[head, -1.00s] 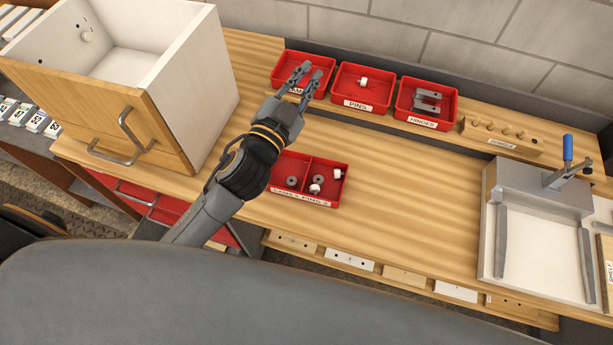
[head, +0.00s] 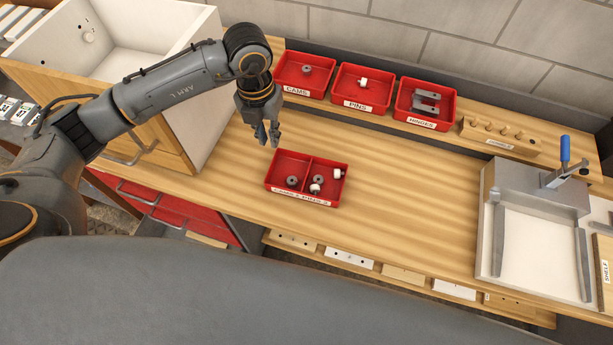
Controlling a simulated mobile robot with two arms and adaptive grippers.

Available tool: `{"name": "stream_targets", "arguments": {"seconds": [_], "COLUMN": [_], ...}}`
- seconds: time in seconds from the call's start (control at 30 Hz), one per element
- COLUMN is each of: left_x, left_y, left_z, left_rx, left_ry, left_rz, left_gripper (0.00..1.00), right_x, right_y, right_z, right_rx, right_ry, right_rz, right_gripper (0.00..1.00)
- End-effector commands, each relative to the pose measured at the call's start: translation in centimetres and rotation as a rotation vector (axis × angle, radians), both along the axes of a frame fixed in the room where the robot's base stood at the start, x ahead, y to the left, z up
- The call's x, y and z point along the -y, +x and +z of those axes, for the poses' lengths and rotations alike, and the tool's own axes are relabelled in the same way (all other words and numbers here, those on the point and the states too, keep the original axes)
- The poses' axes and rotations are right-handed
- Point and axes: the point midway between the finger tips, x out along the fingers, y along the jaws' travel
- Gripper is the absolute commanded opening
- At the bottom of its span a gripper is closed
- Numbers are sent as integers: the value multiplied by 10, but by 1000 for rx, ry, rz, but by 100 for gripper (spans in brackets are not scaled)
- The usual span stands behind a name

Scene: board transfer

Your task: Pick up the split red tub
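The split red tub (head: 308,162) sits on the wooden bench near its front edge. A divider splits it into two compartments. The left one holds a grey ring-like part (head: 292,181); the right one holds a few grey and white parts (head: 316,186). Its front label is hard to read. My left gripper (head: 268,142) points down, open and empty, just behind and left of the tub's back left corner, apart from it as far as I can tell. My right gripper is not in view.
Red tubs labelled CAMS (head: 318,83), PINS (head: 374,101) and HINGES (head: 440,113) stand along the back. A drawer box (head: 200,95) is at left, partly behind my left arm. A clamp fixture (head: 535,187) is at right. The bench between is clear.

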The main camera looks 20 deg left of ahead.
Motion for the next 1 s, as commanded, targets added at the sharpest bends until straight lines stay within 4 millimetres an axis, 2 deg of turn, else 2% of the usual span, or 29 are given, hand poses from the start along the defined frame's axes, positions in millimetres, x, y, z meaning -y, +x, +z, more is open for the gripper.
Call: {"name": "stream_targets", "arguments": {"seconds": [0.07, 0.17, 0.5, 0.77, 1.0], "left_x": [-10, -12, -10, -10, -9], "left_y": [2, 2, 1, 3, 6], "left_z": [-2, -13, -78, -96, -133], "left_rx": [2, 0, -1, 0, 0], "left_ry": [39, 48, 42, 42, 41], "left_rz": [13, 16, 13, 13, 14], "left_gripper": [14, 14, 14, 14, 14], "right_x": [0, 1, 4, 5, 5], "right_y": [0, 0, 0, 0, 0], "right_z": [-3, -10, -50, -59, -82], "right_rx": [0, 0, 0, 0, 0], "right_ry": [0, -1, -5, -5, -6], "right_rz": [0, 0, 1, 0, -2], "right_gripper": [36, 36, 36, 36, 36]}}
